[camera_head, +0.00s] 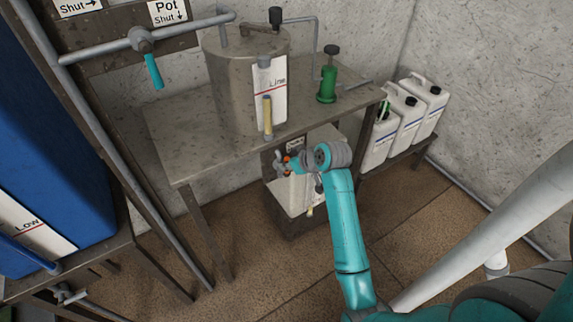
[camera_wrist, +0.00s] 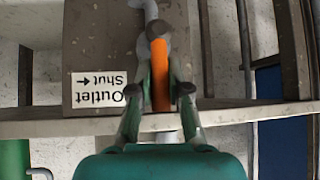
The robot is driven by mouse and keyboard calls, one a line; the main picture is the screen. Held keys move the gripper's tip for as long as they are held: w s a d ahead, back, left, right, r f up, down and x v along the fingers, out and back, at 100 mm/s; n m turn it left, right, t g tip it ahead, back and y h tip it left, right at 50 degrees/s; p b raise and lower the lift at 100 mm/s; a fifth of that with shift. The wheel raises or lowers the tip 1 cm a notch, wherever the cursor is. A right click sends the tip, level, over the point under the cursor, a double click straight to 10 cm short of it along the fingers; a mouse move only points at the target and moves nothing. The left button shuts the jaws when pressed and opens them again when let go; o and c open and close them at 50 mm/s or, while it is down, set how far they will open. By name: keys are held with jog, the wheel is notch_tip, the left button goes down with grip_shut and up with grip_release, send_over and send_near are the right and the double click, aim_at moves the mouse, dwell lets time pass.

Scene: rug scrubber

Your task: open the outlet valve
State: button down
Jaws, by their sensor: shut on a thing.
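The outlet valve shows in the wrist view as a grey pipe fitting (camera_wrist: 152,22) with an orange lever handle (camera_wrist: 160,62). A white label (camera_wrist: 98,88) beside it reads "Outlet Shut" with an arrow and appears upside down. My gripper (camera_wrist: 163,78) is shut on the orange handle, with one finger on each side of it. In the head view my gripper (camera_head: 287,165) is at the front of a low box under the metal table.
The metal table (camera_head: 180,140) stands over the valve and carries a steel pot (camera_head: 225,85) and a green pump (camera_head: 327,85). White jugs (camera_head: 408,125) stand on a shelf at the right. A blue tank (camera_head: 40,120) is at the left. Brown floor (camera_head: 400,225) is open at the right.

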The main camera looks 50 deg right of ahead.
jog(key=shift+f, duration=0.15)
jog(key=c, duration=1.1)
grip_release()
jog(key=v, duration=1.2)
jog(key=v, duration=0.9)
